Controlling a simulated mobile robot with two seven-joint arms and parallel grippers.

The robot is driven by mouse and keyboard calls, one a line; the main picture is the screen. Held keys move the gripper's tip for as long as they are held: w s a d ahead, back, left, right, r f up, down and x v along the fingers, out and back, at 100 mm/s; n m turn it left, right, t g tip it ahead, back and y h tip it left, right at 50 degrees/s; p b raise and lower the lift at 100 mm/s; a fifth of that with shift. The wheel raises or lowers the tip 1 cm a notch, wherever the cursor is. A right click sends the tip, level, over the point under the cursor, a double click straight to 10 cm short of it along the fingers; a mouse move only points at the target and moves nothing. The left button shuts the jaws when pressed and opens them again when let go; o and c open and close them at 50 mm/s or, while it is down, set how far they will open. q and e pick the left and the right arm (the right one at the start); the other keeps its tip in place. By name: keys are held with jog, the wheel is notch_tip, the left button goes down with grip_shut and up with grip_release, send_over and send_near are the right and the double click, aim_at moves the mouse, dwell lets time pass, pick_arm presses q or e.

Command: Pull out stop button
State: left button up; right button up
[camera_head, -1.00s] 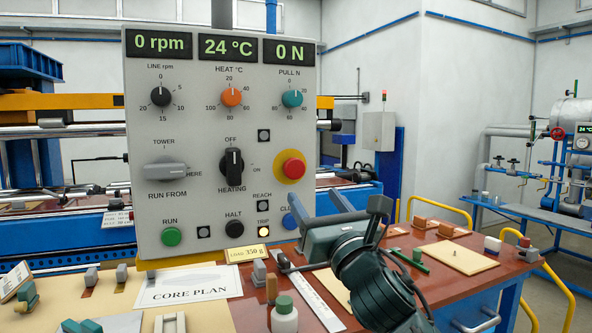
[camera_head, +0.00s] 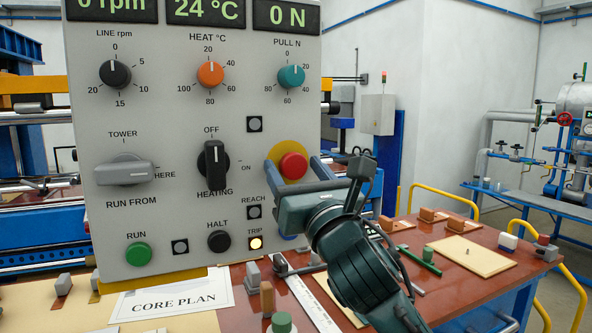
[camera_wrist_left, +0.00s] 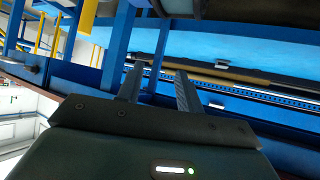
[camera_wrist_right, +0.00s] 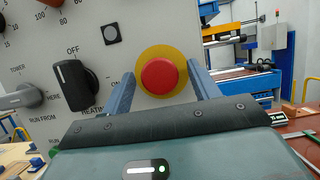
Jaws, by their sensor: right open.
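The red stop button (camera_head: 293,166) sits on a round yellow plate (camera_head: 287,147) at the right side of the grey control panel (camera_head: 110,215). My right gripper (camera_head: 295,170) is open in front of the panel, its fingers either side of the button. In the right wrist view the button (camera_wrist_right: 160,76) appears centred between the two spread fingers (camera_wrist_right: 162,80); whether they touch it I cannot tell. My left gripper (camera_wrist_left: 158,85) shows only in its own wrist view, fingers apart with nothing between them, facing blue machine frames.
The black heating knob (camera_head: 214,165) is left of the button, and the reach lamp (camera_head: 254,212) and lit trip lamp (camera_head: 255,243) are below. A red-brown table (camera_head: 440,285) holds several small parts, a core plan sheet (camera_head: 170,299) and a green-capped bottle (camera_head: 281,323).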

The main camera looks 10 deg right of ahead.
jog(key=shift+c, duration=1.4)
grip_shut()
jog(key=shift+s+d+r+p, duration=0.15)
jog(key=shift+s+p, duration=0.2)
jog(key=shift+p, duration=0.3)
jog(key=shift+s, duration=0.2)
jog(key=shift+f, duration=0.25)
jog(key=shift+c, duration=1)
grip_release()
jog(key=o, duration=0.3)
jog(key=shift+s+r, duration=0.1)
jog(key=shift+s, duration=0.05)
pick_arm(q)
jog(key=shift+s+a+r, duration=0.1)
jog(key=shift+s+a, duration=0.05)
jog(key=shift+s, duration=0.1)
pick_arm(e)
jog(key=shift+o, duration=0.9)
